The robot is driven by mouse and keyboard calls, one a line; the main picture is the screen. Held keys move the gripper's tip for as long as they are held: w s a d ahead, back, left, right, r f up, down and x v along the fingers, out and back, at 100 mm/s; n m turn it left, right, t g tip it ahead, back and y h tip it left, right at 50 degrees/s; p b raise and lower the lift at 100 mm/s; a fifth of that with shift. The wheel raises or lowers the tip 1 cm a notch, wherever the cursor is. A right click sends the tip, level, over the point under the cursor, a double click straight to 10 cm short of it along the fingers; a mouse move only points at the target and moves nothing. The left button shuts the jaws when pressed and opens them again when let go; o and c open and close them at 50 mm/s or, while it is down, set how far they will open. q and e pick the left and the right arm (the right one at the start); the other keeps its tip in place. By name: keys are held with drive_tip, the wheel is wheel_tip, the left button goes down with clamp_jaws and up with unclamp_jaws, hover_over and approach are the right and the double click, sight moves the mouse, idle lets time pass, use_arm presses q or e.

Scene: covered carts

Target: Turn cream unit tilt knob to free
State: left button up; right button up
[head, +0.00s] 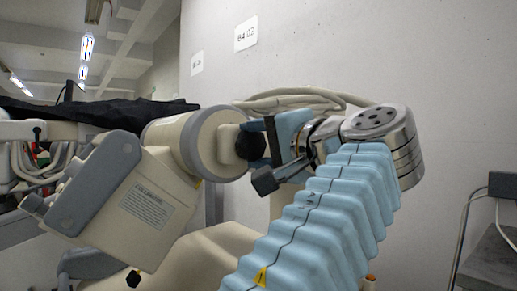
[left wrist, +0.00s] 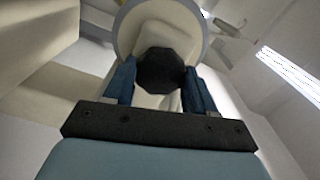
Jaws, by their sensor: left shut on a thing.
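The cream unit (head: 130,195) has a boxy grey-and-cream head with a printed label, joined to a round cream drum (head: 205,142). The black faceted tilt knob (head: 250,146) sticks out from the drum's end. My left gripper (head: 268,153) is at the knob, on its right in the head view. In the left wrist view, its two blue fingers stand on either side of the knob (left wrist: 160,70), and the gripper is shut on it. Part of the knob's side is hidden by the fingers in the head view. My right gripper is not in view.
Cream cables (head: 300,97) loop behind my left wrist. A dark cover (head: 95,108) lies over equipment at the left. A pale wall (head: 350,50) stands behind. A grey surface (head: 490,262) with a dark box and a cable is at the right edge.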

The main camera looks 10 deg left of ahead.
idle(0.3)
use_arm(q)
drive_tip(key=o, duration=1)
drive_tip(key=shift+o, duration=0.2)
drive_tip(key=p+v, duration=0.1)
drive_tip(key=v, duration=1.2)
drive_tip(key=shift+s+d, duration=0.25)
drive_tip(key=shift+d, duration=0.05)
